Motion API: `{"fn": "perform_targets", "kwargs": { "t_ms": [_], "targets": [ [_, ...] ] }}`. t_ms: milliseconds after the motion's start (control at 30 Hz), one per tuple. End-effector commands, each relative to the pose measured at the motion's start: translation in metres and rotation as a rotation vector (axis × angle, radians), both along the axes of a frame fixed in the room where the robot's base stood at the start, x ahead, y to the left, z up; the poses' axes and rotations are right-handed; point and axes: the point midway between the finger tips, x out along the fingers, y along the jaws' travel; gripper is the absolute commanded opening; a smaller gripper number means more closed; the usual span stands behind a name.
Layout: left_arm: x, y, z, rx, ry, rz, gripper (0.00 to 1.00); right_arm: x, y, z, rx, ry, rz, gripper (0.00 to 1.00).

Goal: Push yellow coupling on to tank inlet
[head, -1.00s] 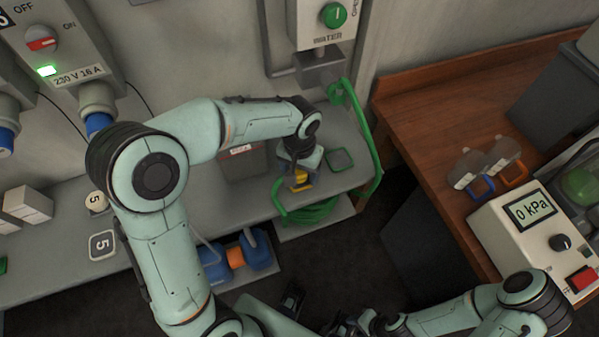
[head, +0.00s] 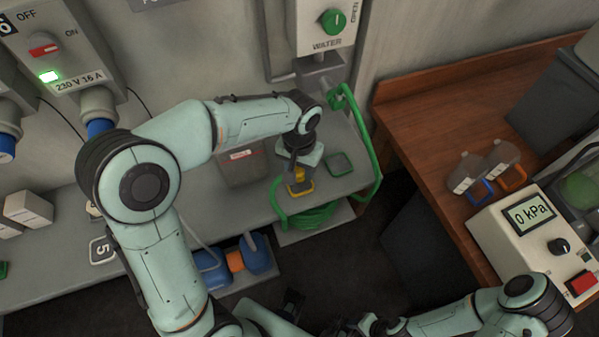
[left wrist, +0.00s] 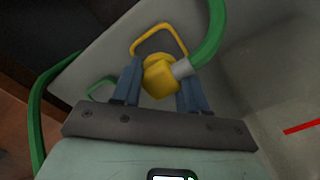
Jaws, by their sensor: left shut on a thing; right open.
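The yellow coupling (head: 299,174) is between the fingers of my left gripper (head: 299,170), low over the grey bench by a yellow square outline (head: 301,189). In the left wrist view, the coupling (left wrist: 160,77) sits between the two blue fingers, with a grey collar joining it to the green hose (left wrist: 209,40). A grey translucent box (head: 243,168), perhaps the tank, stands left of the gripper; no inlet can be made out. My right gripper (head: 352,327) is open at the bottom edge of the head view, far from the coupling.
A green square outline (head: 340,163) lies beside the gripper. The water box (head: 327,25) is on the wall above. A wooden desk (head: 425,140) stands right.

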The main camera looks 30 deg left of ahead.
Motion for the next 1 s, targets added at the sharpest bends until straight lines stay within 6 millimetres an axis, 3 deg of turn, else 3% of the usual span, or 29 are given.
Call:
{"fn": "perform_targets", "kwargs": {
  "t_ms": [300,500,700,1000],
  "targets": [
    [0.001,0.0,0.093,-0.001,-0.007,0.0,0.16,0.007,0.0,0.016,0.001,-0.008,0.0,0.43],
    [0.001,-0.001,0.141,-0.001,-0.004,-0.001,0.16,0.012,0.0,0.026,0.0,-0.013,0.0,0.43],
    [0.0,0.0,0.165,0.0,-0.001,-0.001,0.16,0.015,0.0,0.031,0.0,-0.017,0.0,0.43],
    [0.0,0.0,0.17,0.0,0.001,-0.001,0.16,0.015,0.0,0.032,0.0,-0.017,0.0,0.43]
  ]
}}
